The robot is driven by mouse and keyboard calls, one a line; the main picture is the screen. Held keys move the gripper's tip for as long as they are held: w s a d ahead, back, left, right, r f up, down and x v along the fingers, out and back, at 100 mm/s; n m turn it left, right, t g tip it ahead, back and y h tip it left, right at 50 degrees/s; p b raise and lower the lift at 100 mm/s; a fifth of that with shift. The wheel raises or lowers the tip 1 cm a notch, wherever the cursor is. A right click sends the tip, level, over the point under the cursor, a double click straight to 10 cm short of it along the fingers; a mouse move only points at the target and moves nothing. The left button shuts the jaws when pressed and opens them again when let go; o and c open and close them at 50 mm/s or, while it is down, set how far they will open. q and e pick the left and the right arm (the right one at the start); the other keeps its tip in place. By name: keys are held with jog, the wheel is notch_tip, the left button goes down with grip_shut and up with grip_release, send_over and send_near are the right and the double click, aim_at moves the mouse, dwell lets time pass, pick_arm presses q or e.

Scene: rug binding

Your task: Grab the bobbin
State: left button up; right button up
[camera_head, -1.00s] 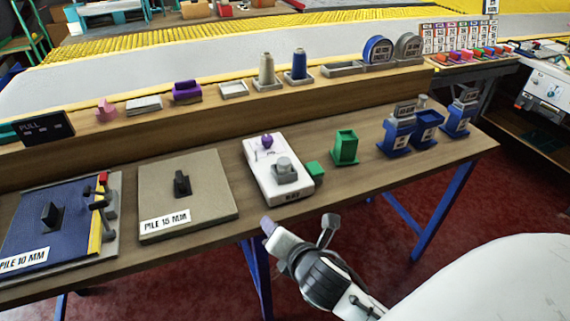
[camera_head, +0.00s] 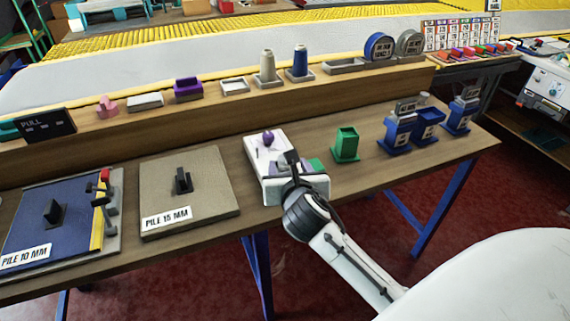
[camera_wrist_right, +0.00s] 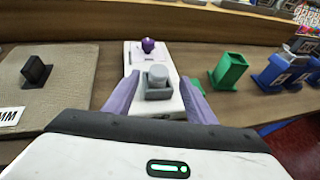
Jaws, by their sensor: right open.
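A white device (camera_head: 256,152) lies on the table's front part. A small purple rounded piece (camera_head: 268,138) stands at its far end and shows in the wrist view (camera_wrist_right: 148,46). A grey cylinder (camera_wrist_right: 158,75) sits upright in a square grey holder (camera_wrist_right: 158,93) at the device's near end. I cannot tell for sure which of these two is the bobbin. My right gripper (camera_head: 296,168) is over the near end and hides the cylinder in the head view. Its purple fingers (camera_wrist_right: 160,82) are open, one on each side of the cylinder and holder. My left gripper is not in view.
A green bin (camera_head: 346,146) and blue containers (camera_head: 398,131) stand to the right. A pile 15 mm board (camera_head: 188,190) lies to the left. A raised shelf (camera_head: 220,110) behind carries thread cones (camera_head: 267,66) and small trays.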

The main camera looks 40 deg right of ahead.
aim_at(285, 164)
jog(key=x, duration=0.3)
jog(key=shift+w+f, duration=0.1)
jog(key=shift+w, duration=0.05)
jog(key=shift+c, duration=0.5)
jog(key=c, duration=1)
jog(key=shift+c, duration=0.6)
